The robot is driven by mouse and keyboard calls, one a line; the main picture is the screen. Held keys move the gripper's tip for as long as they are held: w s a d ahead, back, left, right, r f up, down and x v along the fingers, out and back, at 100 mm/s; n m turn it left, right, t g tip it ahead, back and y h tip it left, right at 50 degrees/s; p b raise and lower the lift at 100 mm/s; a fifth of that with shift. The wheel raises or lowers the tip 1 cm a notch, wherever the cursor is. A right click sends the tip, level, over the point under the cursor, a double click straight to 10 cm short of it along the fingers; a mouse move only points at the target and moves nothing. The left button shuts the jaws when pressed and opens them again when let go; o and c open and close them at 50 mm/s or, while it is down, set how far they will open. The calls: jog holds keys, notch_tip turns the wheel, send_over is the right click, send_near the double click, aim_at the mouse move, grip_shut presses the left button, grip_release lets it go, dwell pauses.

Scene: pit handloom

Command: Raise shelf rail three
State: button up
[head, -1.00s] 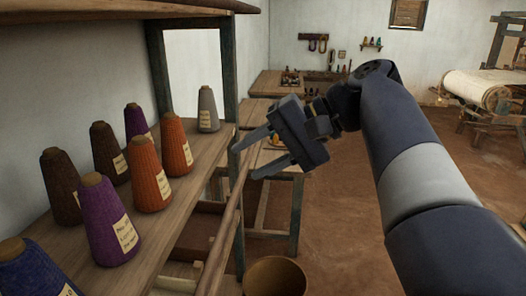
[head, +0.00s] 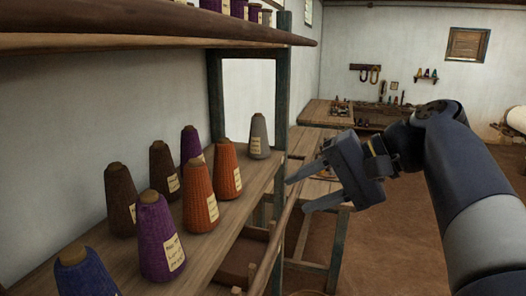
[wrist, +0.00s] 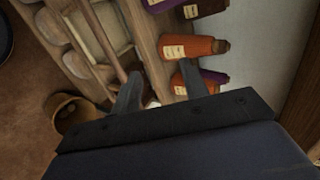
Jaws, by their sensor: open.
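A round wooden rail (head: 265,262) runs along the front of the shelf (head: 225,240) that holds yarn cones. Another wooden rail (head: 160,42) runs along the front edge of the upper shelf. I cannot tell which rail is number three. My gripper (head: 298,196) is open and empty, its two fingers pointing left toward the cone shelf near its far end. In the wrist view, a rail (wrist: 105,40) passes to the left of my gripper (wrist: 161,70), with cones beyond the fingers. I cannot tell whether a finger touches the rail.
Several labelled cones stand on the shelf, among them an orange cone (head: 200,197), a purple cone (head: 160,238) and a grey cone (head: 259,136). A dark post (head: 281,85) holds the shelf's far end. A round basket (wrist: 68,112) sits below. The brown floor (head: 410,240) at right is open.

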jog(key=p+x, duration=0.1)
jog(key=x, duration=0.7)
jog(key=shift+d+f, duration=0.1)
